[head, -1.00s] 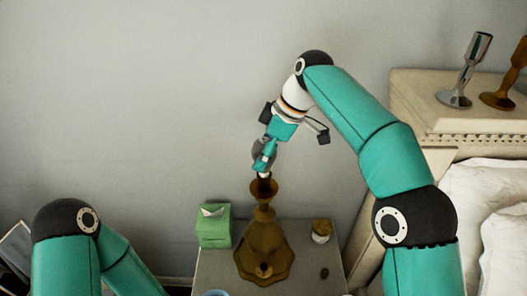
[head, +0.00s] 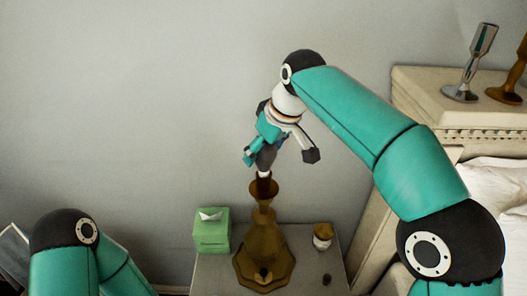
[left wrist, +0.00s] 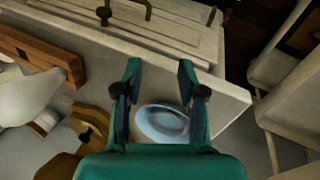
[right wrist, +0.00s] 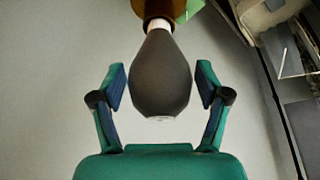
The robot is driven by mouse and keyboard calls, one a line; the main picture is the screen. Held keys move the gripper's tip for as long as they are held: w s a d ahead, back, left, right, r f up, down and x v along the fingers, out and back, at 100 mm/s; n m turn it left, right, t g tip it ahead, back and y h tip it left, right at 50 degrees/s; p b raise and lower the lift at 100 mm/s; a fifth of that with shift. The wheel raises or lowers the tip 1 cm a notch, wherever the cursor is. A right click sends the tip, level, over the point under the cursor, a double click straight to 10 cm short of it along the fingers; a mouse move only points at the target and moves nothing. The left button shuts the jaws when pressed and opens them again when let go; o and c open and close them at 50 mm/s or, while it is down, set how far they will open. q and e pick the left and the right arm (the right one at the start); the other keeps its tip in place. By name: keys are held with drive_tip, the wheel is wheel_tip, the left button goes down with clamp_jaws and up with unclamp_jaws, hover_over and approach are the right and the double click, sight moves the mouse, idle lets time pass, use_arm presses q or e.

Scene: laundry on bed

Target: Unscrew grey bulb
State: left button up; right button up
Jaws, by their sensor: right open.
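The grey bulb (right wrist: 160,75) stands in the socket of the brown lamp (head: 263,235). In the right wrist view it is large and lies between the two fingers of my right gripper (right wrist: 160,88), with a gap on each side. In the head view the bulb (head: 265,158) is partly hidden by that gripper (head: 262,150), which comes down on it from above at a tilt. My left gripper (left wrist: 158,90) is open and empty, above the nightstand top with a pale blue dish (left wrist: 163,122) beyond its fingers. It is not seen in the head view.
The nightstand (head: 215,268) also carries a green tissue box (head: 212,232) and a small jar (head: 322,236). A bed (head: 495,190) and a cream cabinet (head: 430,95) with metal and wooden holders stand at the right. The wall behind the lamp is bare.

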drive_tip(key=m+h, duration=0.1)
drive_tip(key=m, duration=0.2)
drive_tip(key=shift+t, duration=0.3)
drive_tip(key=m+h, duration=0.1)
drive_tip(key=m, duration=0.2)
drive_tip(key=shift+t+p, duration=0.3)
drive_tip(key=m+h+p, duration=0.1)
drive_tip(key=m, duration=0.3)
drive_tip(key=shift+r+h+p, duration=0.1)
drive_tip(key=shift+h+p, duration=0.2)
drive_tip(key=shift+h, duration=0.1)
drive_tip(key=shift+r+m+h+p, duration=0.1)
drive_tip(key=shift+m+h+p, duration=0.2)
drive_tip(key=shift+m+p, duration=0.45)
drive_tip(key=shift+m+h, duration=0.3)
drive_tip(key=shift+m, duration=0.55)
drive_tip(key=m, duration=0.1)
drive_tip(key=m+g+h, duration=0.1)
drive_tip(key=m, duration=0.1)
drive_tip(key=shift+f+m, duration=0.2)
drive_tip(key=shift+m, duration=0.1)
drive_tip(key=shift+d, duration=0.1)
drive_tip(key=shift+c, duration=0.2)
